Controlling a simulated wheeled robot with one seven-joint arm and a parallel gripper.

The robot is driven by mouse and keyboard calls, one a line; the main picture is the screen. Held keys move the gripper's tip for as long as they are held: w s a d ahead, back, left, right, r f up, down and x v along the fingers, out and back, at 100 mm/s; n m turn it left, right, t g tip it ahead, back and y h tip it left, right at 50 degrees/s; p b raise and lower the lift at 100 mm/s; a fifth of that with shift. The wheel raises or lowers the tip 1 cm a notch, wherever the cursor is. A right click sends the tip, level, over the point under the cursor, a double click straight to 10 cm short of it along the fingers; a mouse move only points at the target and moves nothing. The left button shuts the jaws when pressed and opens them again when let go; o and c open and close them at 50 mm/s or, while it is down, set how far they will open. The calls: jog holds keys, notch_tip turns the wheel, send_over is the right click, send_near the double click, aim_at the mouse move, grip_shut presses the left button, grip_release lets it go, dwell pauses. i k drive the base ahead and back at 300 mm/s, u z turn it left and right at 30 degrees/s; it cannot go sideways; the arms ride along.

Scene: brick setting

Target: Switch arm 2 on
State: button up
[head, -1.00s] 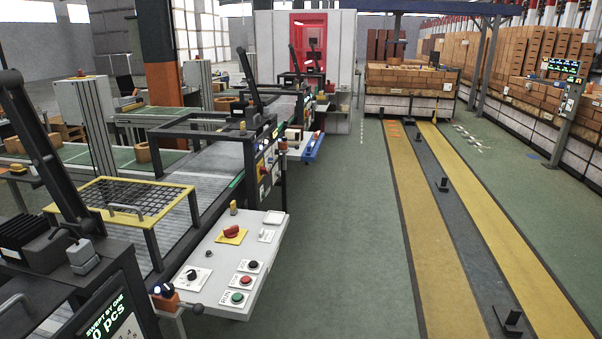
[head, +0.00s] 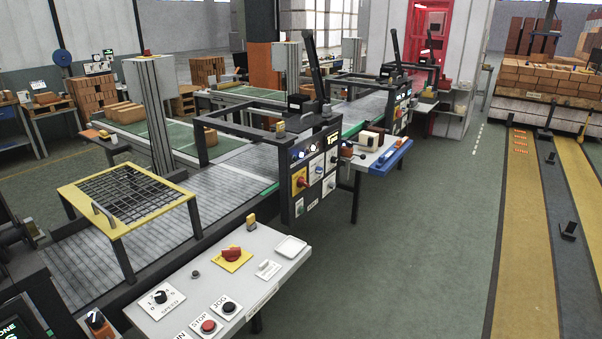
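My gripper is not in view. A black station frame (head: 222,136) stands over the conveyor near the middle of the head view. A dark arm (head: 317,68) rises from it. Its front control panel (head: 325,187) faces the aisle and carries several knobs and buttons, including a red knob on a yellow plate (head: 299,181). A second similar dark arm (head: 396,45) stands farther back. The labels on these panels are too small to read, so I cannot tell which arm is number 2 or how its switch is set.
A white console (head: 218,286) in front holds a red rotary switch (head: 232,254), a speed knob and stop and jog buttons. A yellow-framed mesh guard (head: 125,195) stands over the conveyor. A table with a blue edge (head: 392,157) juts into the aisle. Green floor (head: 420,260) is clear on the right.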

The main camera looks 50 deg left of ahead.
aim_at(301, 182)
jog(key=u, duration=0.45)
jog(key=i, duration=1.45)
jog(key=u, duration=1.95)
jog(key=i, duration=0.9)
jog(key=u, duration=0.95)
